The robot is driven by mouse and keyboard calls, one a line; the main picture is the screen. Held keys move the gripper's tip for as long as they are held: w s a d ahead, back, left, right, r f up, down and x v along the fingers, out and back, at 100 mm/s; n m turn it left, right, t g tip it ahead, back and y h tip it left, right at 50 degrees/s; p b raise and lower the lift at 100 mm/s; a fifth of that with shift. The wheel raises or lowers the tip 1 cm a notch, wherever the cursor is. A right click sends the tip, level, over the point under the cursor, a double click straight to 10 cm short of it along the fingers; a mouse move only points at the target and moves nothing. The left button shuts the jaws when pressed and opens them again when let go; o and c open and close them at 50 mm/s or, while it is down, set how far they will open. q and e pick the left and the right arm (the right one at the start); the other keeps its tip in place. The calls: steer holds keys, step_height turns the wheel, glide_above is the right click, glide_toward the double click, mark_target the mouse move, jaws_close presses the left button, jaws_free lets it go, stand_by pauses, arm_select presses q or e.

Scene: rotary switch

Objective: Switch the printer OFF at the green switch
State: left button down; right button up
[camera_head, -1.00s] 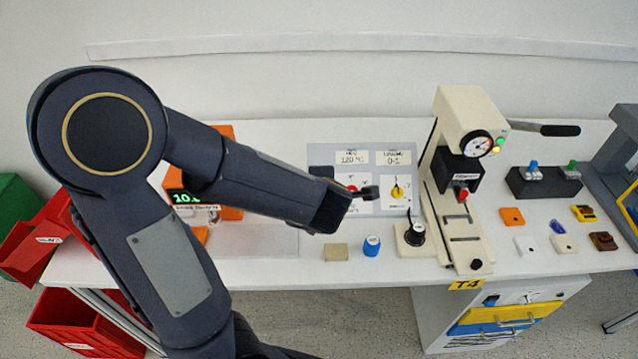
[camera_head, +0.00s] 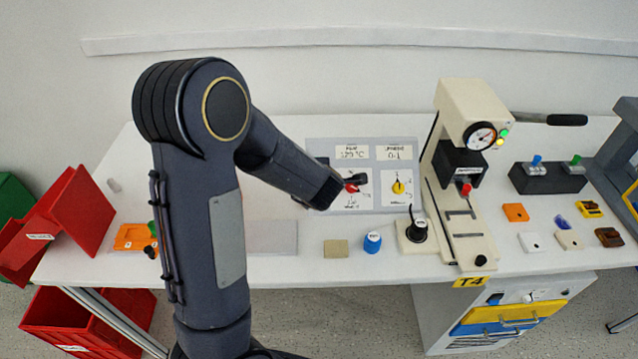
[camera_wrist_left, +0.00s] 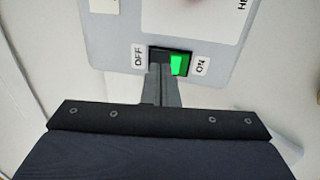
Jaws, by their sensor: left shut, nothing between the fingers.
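The green switch (camera_wrist_left: 172,61) is a small rocker in the left wrist view, with an OFF label (camera_wrist_left: 138,56) on its left and an ON label (camera_wrist_left: 200,67) on its right. Its ON half shows bright green; the OFF half is dark and partly covered by my fingers. My left gripper (camera_wrist_left: 158,70) is shut and empty, its tips over the OFF half; I cannot tell whether they touch it. In the head view my left gripper (camera_head: 356,181) is at the grey panel (camera_head: 325,149), and the switch is hidden there. My right gripper is not in view.
A red knob (camera_head: 351,187) and a yellow knob (camera_head: 398,187) are on the panel. A cream press (camera_head: 465,140) stands to its right. A blue knob (camera_head: 372,242) and a black knob (camera_head: 418,230) are in front. Red bins (camera_head: 85,215) are at the left.

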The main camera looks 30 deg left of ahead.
arm_select(q)
steer(key=shift+w+a+f, duration=0.25)
steer(key=shift+w+f, duration=0.2)
steer(key=p, duration=0.3)
steer(key=shift+w+a+r+g, duration=0.15)
steer(key=shift+r+g, duration=0.2)
steer(key=shift+g, duration=0.05)
steer(key=shift+f, duration=0.45)
steer(key=shift+w+a+r+p, duration=0.1)
steer(key=shift+w+r+p, duration=0.1)
steer(key=shift+r+p, duration=0.55)
